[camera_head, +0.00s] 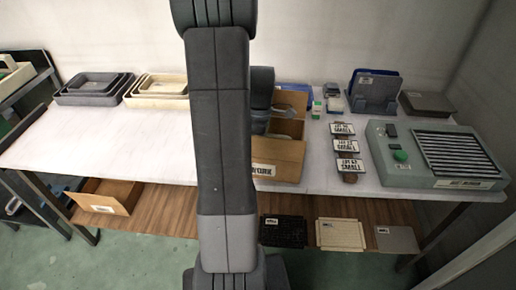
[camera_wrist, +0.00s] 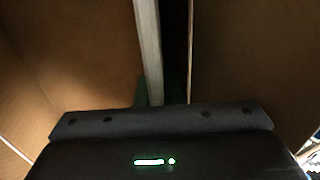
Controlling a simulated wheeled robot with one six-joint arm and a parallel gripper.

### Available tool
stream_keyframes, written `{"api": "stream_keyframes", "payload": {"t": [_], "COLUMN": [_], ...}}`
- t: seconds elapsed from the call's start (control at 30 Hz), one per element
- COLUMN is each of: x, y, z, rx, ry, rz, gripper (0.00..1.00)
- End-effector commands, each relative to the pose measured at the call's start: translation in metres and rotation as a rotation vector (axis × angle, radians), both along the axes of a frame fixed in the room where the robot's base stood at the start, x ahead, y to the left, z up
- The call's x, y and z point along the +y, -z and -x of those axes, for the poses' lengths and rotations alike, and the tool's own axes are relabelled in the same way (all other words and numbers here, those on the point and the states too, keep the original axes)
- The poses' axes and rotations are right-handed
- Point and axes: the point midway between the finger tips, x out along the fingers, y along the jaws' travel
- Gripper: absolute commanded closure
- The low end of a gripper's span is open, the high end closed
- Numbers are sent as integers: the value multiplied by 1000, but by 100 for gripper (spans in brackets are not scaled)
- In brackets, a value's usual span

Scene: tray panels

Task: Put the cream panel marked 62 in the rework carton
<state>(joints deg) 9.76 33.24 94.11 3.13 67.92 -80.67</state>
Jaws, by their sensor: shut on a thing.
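In the wrist view my gripper (camera_wrist: 158,96) is shut on a thin pale panel (camera_wrist: 148,45), seen edge-on and upright. Its face and any number are hidden, so I cannot tell whether it is marked 62. Brown cardboard walls stand close on both sides of it, so the gripper is inside or just over a carton. In the head view an open cardboard carton (camera_head: 277,160) with a white label stands on the table behind my arm; the label is too small to read surely. My arm hides the gripper there.
A cream panel (camera_head: 341,234), a black one (camera_head: 283,231) and a grey one (camera_head: 396,239) are on the lower shelf, with another carton (camera_head: 108,194) at left. Small plates (camera_head: 347,147) and a grey machine (camera_head: 440,150) stand right of the table carton. Trays (camera_head: 93,88) stand back left.

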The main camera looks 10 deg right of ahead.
Motion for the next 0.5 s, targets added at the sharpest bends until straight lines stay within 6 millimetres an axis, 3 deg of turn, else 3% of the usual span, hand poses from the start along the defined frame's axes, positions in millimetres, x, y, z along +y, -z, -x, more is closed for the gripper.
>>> {"api": "stream_keyframes", "payload": {"t": [0.5], "x": [0], "y": [6], "z": [0], "rx": [1], "ry": [0], "rz": [0], "gripper": [100]}}
